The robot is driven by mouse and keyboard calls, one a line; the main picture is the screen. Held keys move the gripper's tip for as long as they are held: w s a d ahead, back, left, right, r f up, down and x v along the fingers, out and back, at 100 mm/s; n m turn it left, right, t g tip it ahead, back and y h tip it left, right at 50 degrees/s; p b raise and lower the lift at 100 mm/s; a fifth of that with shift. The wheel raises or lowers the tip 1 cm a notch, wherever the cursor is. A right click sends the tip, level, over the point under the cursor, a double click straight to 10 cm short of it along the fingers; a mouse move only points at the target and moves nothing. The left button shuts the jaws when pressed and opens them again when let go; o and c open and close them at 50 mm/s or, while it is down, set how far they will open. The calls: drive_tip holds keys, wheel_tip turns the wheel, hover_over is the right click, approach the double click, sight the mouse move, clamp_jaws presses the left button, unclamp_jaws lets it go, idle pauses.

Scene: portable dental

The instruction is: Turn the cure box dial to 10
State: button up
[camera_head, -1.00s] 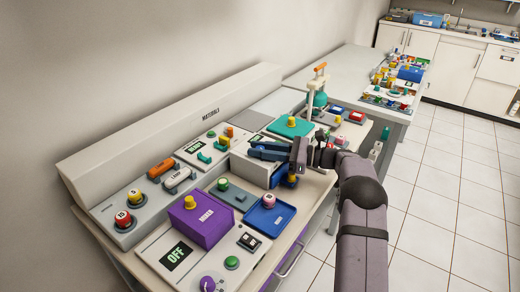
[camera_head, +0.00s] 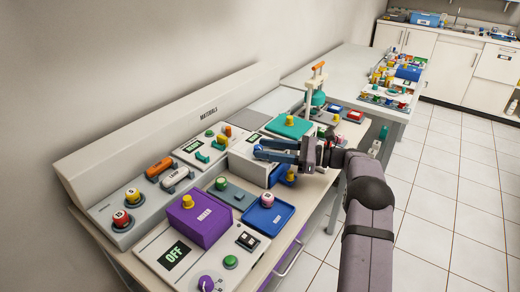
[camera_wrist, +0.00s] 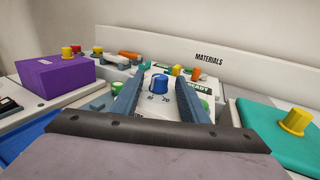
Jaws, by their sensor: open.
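The cure box appears to be the white box (camera_head: 243,160) near the middle of the table. In the wrist view, a blue dial (camera_wrist: 159,84) stands on its white top (camera_wrist: 147,107), with small printed numbers beside it that look like 10 and 20. My gripper (camera_head: 257,150) is open above the box. In the wrist view, its two blue fingers (camera_wrist: 155,85) point toward the dial, one on each side of it in the picture. The dial appears between and beyond the fingers, and I see no contact. In the head view my gripper hides the dial. The dial's exact pointing is too small to read.
A purple box (camera_head: 204,222) with a yellow knob and a blue tray (camera_head: 270,217) stand nearer. A teal lidded box (camera_head: 290,126) with a yellow knob is close on the far side. A panel with a READY display (camera_head: 194,147) lies behind. Open floor (camera_head: 445,210) is at right.

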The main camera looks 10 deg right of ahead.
drive_tip(key=shift+v, duration=2.15)
drive_tip(key=s+a+r+n+g+h+p, duration=0.1)
drive_tip(key=a+r+n+g+p, duration=0.15)
drive_tip(key=a+r+p, duration=0.7)
drive_tip(key=s+a+r+n+g+p, duration=0.15)
drive_tip(key=a+r+g+p, duration=0.25)
drive_tip(key=a+r+p, duration=0.55)
drive_tip(key=w+d+f+m+h+p, duration=0.2)
drive_tip(key=d+f+h, duration=0.3)
drive_tip(key=d, duration=0.2)
drive_tip(key=w+d+f+m+t+h+p, duration=0.1)
drive_tip(key=w+d+f+m+h+p, duration=0.1)
drive_tip(key=d+f+h, duration=0.3)
drive_tip(key=d+h, duration=0.1)
drive_tip(key=d, duration=0.2)
drive_tip(key=shift+d+h+p, duration=0.3)
drive_tip(key=shift+f+t, duration=0.1)
drive_tip(key=shift+t, duration=0.15)
